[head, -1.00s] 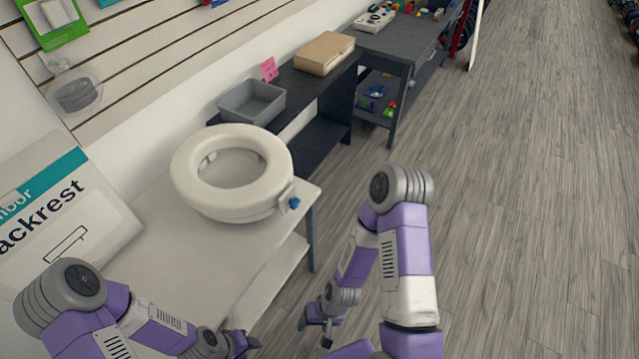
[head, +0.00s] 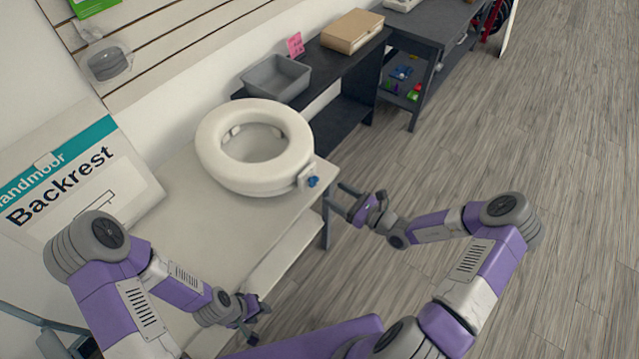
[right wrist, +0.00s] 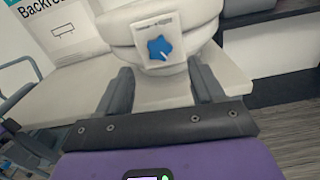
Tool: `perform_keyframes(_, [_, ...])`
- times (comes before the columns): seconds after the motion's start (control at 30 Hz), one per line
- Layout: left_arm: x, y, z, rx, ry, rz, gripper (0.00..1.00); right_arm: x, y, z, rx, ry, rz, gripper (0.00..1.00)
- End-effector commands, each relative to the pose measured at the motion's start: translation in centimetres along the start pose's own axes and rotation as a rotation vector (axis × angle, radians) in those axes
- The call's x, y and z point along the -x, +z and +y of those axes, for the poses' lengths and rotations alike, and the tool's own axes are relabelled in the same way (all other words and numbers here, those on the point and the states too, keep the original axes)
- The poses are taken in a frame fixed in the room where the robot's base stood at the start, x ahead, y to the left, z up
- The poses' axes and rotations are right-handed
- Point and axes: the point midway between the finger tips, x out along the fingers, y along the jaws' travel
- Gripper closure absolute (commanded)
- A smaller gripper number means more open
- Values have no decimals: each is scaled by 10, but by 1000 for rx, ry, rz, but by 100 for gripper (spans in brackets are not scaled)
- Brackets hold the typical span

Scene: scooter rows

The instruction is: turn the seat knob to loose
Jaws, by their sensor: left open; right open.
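The seat knob (head: 313,181) is a small blue star-shaped knob on a white plate at the front right of the raised toilet seat (head: 215,150). In the right wrist view the knob (right wrist: 161,49) faces me, with a pale pointer mark toward its lower right; the plate's lettering is too small to read. My right gripper (head: 336,196) is open, pointing at the knob from the right and apart from it. In its wrist view the fingers (right wrist: 163,85) stand wide apart with the knob beyond and above them. My left gripper (head: 258,318) is open and empty by the table's front edge.
The seat rests on a pale table (head: 185,215). A Backrest box (head: 85,185) stands at left. A grey bin (head: 275,78) and a cardboard box (head: 352,31) sit on the dark table behind. The floor to the right is clear.

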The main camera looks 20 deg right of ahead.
Motion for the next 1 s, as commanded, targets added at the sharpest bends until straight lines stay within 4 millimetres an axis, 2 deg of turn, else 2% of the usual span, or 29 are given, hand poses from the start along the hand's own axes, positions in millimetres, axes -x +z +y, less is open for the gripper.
perform_keyframes(0.4, [-12,0,-4,0,0,0,57,-61,-1,1,0,2,-2,33])
perform_keyframes(0.57, [-13,-1,-5,0,0,0,57,-70,-1,1,-1,2,0,33])
perform_keyframes(0.8, [-12,0,-5,0,0,0,57,-72,0,1,-1,2,1,33])
perform_keyframes(0.83, [-12,0,-5,0,0,0,57,-71,0,1,-1,2,1,34])
perform_keyframes(1.0, [-12,0,-5,0,0,0,57,-71,0,1,-1,2,1,60])
